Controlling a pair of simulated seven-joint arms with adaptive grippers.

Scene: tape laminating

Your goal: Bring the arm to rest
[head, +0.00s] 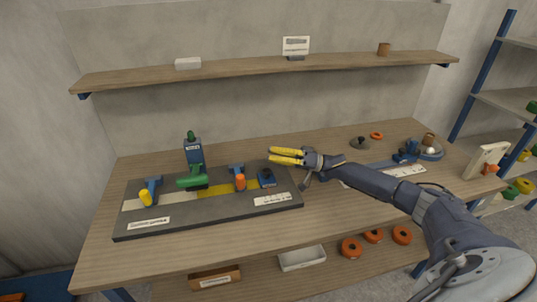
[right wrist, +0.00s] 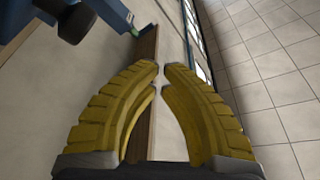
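My right arm (head: 385,186) comes in from the lower right and reaches over the workbench (head: 210,257). Its gripper (head: 269,154) has yellow ribbed fingers and points left, past the back right corner of the dark laminating board (head: 215,218). In the right wrist view the fingertips (right wrist: 162,66) almost meet, with only a sliver between them and nothing held. On the board stand a green-topped tool (head: 191,181), a yellow-ended blue holder (head: 147,194), an orange-ended one (head: 240,181) and a small dark blue block (head: 267,178). My left gripper is not in view.
A shelf (head: 240,73) runs along the back wall. Orange rolls (head: 351,248) and bins (head: 302,258) sit lower down.

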